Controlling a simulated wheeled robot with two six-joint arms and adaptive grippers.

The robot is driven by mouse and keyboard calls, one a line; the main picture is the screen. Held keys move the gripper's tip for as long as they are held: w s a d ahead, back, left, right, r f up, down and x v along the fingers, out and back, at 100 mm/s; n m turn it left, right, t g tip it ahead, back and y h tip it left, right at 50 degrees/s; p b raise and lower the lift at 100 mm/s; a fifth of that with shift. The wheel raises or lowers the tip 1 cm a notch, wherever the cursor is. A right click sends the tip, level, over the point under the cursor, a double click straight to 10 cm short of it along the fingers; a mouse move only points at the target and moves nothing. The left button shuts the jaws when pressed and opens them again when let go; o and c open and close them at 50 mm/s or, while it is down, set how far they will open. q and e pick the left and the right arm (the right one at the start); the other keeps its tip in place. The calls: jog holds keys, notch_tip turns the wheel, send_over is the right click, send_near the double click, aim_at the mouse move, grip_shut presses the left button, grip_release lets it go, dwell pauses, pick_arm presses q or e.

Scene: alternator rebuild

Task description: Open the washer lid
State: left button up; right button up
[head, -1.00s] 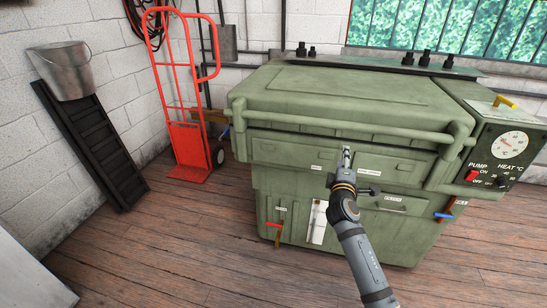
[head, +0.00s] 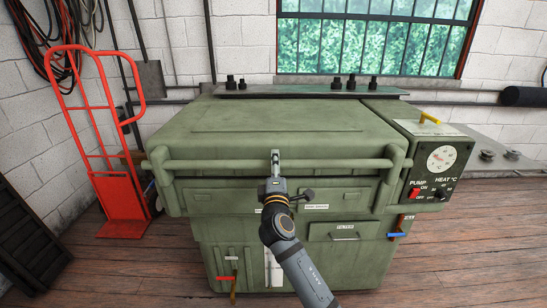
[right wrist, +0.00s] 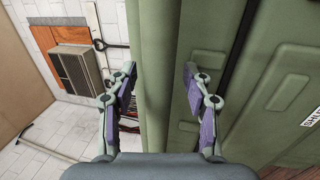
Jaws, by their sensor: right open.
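The green washer stands ahead in the head view, with its lid (head: 300,118) shut. A long green handle bar (head: 225,166) runs across the front of the lid. My right gripper (head: 275,156) is at the middle of this bar, overlapping it. In the right wrist view my right gripper (right wrist: 161,85) is open, with the bar (right wrist: 156,60) running between its two fingers. The fingers are spread to either side of the bar, and gaps show beside it. My left gripper is not in view.
A control box (head: 437,165) with a dial and red switch is on the washer's right side. A red hand truck (head: 118,190) stands to the left, near the wall. Black knobs (head: 350,82) stand along the back behind the lid. Wooden floor shows in front.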

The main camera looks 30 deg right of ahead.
jog(key=shift+r, duration=0.1)
jog(key=shift+s, duration=0.1)
jog(key=shift+c, duration=1)
grip_shut()
